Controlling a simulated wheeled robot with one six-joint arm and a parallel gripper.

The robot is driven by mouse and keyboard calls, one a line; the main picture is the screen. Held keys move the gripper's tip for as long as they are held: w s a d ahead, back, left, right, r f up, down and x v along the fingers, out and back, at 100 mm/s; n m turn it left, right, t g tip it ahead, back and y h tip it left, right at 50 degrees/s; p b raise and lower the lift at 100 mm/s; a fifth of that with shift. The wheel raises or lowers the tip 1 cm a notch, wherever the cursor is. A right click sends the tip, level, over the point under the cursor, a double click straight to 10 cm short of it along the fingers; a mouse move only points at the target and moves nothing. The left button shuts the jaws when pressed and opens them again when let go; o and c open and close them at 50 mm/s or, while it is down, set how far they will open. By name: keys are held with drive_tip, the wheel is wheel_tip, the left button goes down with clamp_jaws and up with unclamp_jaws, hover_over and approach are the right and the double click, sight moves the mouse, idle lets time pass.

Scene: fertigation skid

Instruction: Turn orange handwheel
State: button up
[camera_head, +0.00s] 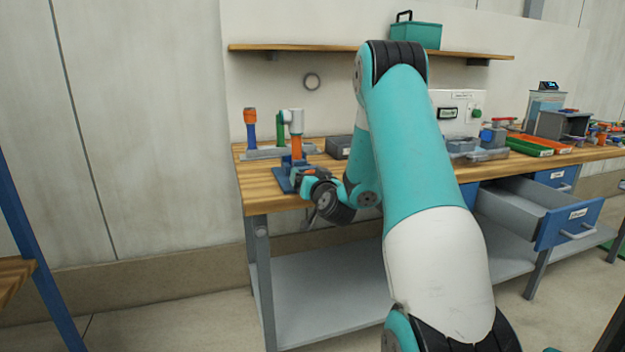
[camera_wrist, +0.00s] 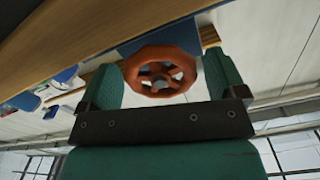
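The orange handwheel (camera_wrist: 160,70) is a round spoked wheel, seen face-on in the wrist view. It lies between the two teal fingers of my gripper (camera_wrist: 163,78). The fingers stand wide apart, one on each side of the rim. Whether either finger touches the rim is not clear. In the head view my gripper (camera_head: 309,180) is at the front left corner of the workbench, beside a blue fixture (camera_head: 283,180).
A grey box (camera_head: 338,147) stands further right. A blue-fronted drawer (camera_head: 566,222) hangs open at right.

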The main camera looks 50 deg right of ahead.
drive_tip(key=shift+f, duration=0.1)
drive_tip(key=b+v, duration=1.7)
drive_tip(key=b, duration=0.3)
drive_tip(key=shift+s, duration=0.25)
